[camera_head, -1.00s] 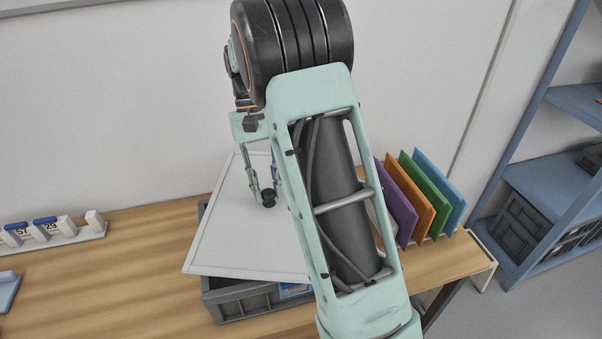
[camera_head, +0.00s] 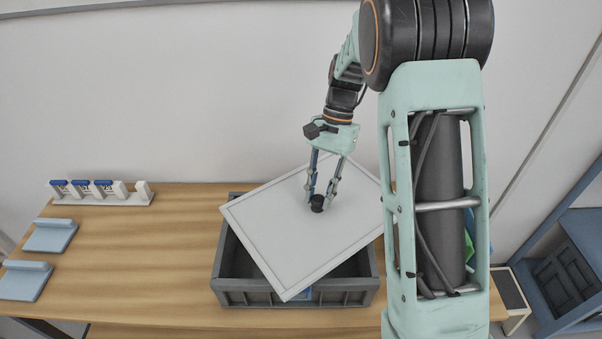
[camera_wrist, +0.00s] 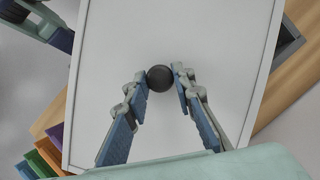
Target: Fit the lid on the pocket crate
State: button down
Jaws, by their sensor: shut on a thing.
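The lid (camera_head: 285,235) is a pale grey rectangular panel with a raised rim and a black round knob (camera_head: 317,204) in its middle. My gripper (camera_head: 319,198) is shut on the knob, with a fingertip on either side of it in the wrist view (camera_wrist: 163,78). The lid is held over the grey pocket crate (camera_head: 295,292), turned at an angle to it. The crate's front left and front right corners show uncovered. A small blue patch shows at the crate's front. Whether the lid touches the crate's rim cannot be told. Most of the crate's inside is hidden.
The wooden table (camera_head: 150,250) is clear left of the crate. A white rack with blue-topped pieces (camera_head: 100,193) stands at the back left. Two light blue blocks (camera_head: 50,235) lie at the left edge. Coloured panels (camera_wrist: 45,155) show in the wrist view.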

aim_at(297, 211)
jog(key=a+r+m+p, duration=0.1)
jog(key=s+a+r+m+t+y+p, duration=0.1)
jog(key=m, duration=0.1)
jog(key=a+r+m+p, duration=0.1)
jog(key=a+m+p, duration=0.1)
jog(key=shift+s+a, duration=0.1)
jog(key=shift+s, duration=0.05)
jog(key=shift+s+a+m+t+y+p, duration=0.1)
jog(key=shift+a+m+t+y+p, duration=0.4)
jog(key=shift+m, duration=0.5)
jog(key=shift+f, duration=0.1)
jog(key=shift+f+b, duration=2.35)
jog(key=shift+f, duration=0.6)
jog(key=shift+f, duration=0.2)
jog(key=shift+f+b, duration=0.75)
jog(key=shift+f, duration=0.15)
jog(key=shift+f, duration=0.3)
jog(key=shift+f+b, duration=0.5)
jog(key=shift+f, duration=0.1)
